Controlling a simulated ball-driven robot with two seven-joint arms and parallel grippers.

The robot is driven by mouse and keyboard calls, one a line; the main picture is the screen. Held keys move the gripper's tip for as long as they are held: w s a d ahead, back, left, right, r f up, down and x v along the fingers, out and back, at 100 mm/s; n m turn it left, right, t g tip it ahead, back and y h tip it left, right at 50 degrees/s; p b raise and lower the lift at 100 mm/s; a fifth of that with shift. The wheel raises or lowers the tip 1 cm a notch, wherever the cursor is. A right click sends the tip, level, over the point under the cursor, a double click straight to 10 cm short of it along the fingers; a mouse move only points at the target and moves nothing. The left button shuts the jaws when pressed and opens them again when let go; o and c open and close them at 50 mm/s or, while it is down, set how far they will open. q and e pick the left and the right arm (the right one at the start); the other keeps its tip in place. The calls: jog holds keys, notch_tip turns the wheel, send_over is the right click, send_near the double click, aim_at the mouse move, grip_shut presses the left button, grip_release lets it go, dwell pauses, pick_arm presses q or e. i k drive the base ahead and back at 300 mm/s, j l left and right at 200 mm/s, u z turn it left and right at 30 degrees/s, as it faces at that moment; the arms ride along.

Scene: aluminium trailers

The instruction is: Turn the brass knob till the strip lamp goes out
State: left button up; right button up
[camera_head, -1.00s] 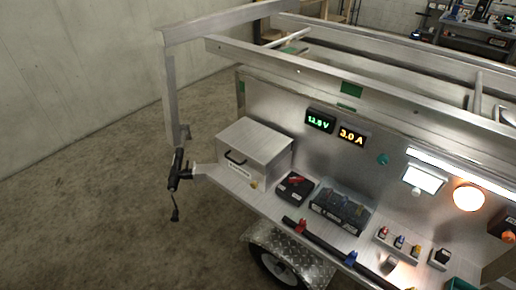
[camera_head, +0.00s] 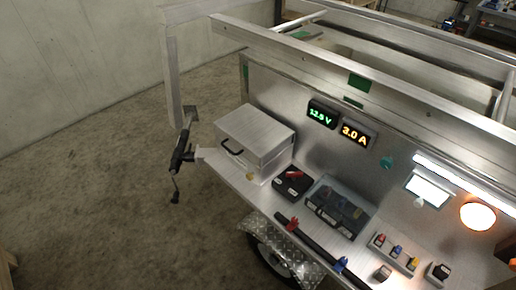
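The strip lamp (camera_head: 466,184) is lit, a bright white bar slanting along the metal back panel at the right. A small brass-coloured piece (camera_head: 250,176) shows at the lower front of the closed metal box (camera_head: 255,138); it is too small to tell whether it is the knob. A small pale round part (camera_head: 418,202) sits below a lit white panel (camera_head: 427,190); its colour and kind are unclear. No other brass knob can be made out. Neither of my grippers is in view.
Above the shelf are a green voltage display (camera_head: 321,115) and an amber display (camera_head: 355,134). A round orange lamp (camera_head: 477,216) glows at right. A clear-lidded case (camera_head: 340,206) and small coloured parts crowd the shelf. Open floor (camera_head: 90,190) lies left.

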aim_at(249, 176)
jog(key=z, duration=1.2)
jog(key=u, duration=1.2)
jog(key=k, duration=0.65)
